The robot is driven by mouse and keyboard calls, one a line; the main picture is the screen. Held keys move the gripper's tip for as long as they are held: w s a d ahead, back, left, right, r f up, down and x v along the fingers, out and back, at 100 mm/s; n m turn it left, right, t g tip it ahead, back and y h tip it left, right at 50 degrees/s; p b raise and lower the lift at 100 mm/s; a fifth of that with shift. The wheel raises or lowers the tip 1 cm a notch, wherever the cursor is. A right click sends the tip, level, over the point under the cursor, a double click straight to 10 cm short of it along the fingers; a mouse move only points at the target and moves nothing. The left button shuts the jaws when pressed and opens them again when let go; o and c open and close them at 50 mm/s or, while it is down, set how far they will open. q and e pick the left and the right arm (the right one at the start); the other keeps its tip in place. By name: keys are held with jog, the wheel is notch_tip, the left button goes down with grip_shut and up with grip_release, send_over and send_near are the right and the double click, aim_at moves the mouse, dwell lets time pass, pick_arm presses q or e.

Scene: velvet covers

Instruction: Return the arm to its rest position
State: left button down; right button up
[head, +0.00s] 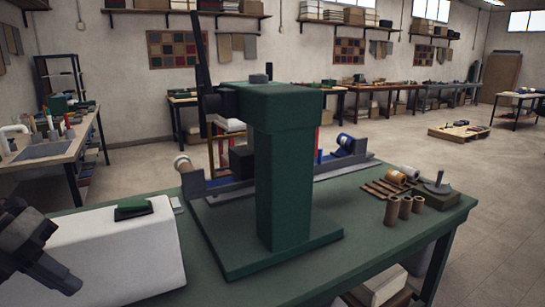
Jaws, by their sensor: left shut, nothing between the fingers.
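My left gripper (60,281) is at the lower left edge of the head view. It is dark, shut and empty, and it is in front of a white box-shaped block (115,262) on the green table. I cannot tell whether it touches the block. My right gripper is not in view.
A tall green machine column (285,185) stands on the green table (370,232) and hides part of the rail behind it. A green-topped pad (132,209) lies on the white block. Several brown tubes (404,207) stand at the right. Open floor (500,190) lies beyond.

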pick_arm(q)
notch_tip(320, 180, down, 18)
jog(key=s+d+n+t+p, duration=0.1)
jog(key=n+t+p, duration=0.1)
jog(key=n+t, duration=1.4)
jog(key=s+d+f+n+g+y, duration=0.4)
jog(key=s+d+f+n+g, duration=0.4)
jog(key=d+f+n, duration=0.4)
jog(key=s+d+n+p, duration=0.1)
jog(key=d+n, duration=0.1)
jog(key=n, duration=0.1)
jog(key=shift+s+f, duration=0.3)
jog(key=shift+s, duration=0.1)
jog(key=shift+d, duration=0.1)
